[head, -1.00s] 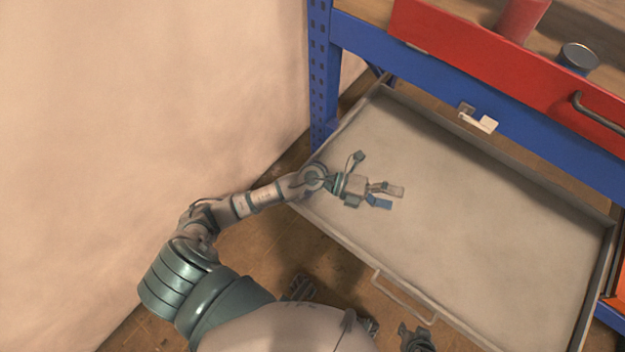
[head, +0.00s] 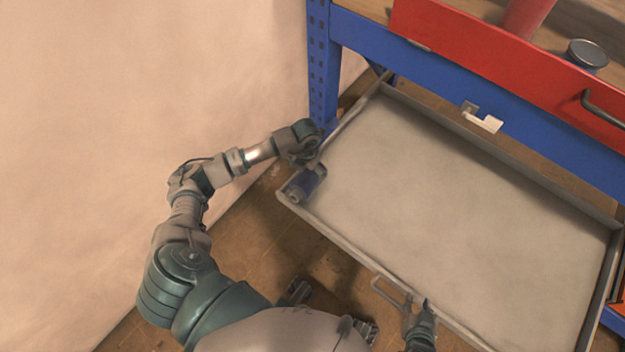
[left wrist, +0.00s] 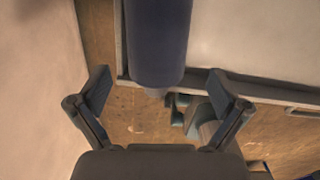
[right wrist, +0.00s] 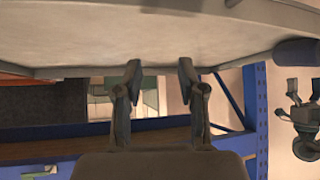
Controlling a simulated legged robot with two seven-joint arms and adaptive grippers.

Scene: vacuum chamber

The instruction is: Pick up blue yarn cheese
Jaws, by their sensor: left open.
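The blue yarn cheese (head: 305,183) is a dark blue cylinder at the near left corner of the pulled-out grey drawer (head: 440,200). My left gripper (head: 310,160) is just behind it at the drawer's left edge and partly hides it. In the left wrist view the yarn (left wrist: 158,45) is large, ahead of and between the open fingers (left wrist: 160,88), with a gap on both sides. Whether it rests inside the drawer or over its rim, I cannot tell. My right gripper (head: 418,312) is by the drawer's front handle; its fingers (right wrist: 160,75) are apart and empty.
The drawer floor is otherwise bare. A blue frame post (head: 322,70) rises behind its left side, with a pale wall (head: 150,100) to the left. Above are a red panel (head: 490,60), a tin (head: 587,55) and a white bracket (head: 485,122). The drawer handle (head: 388,292) sticks out in front.

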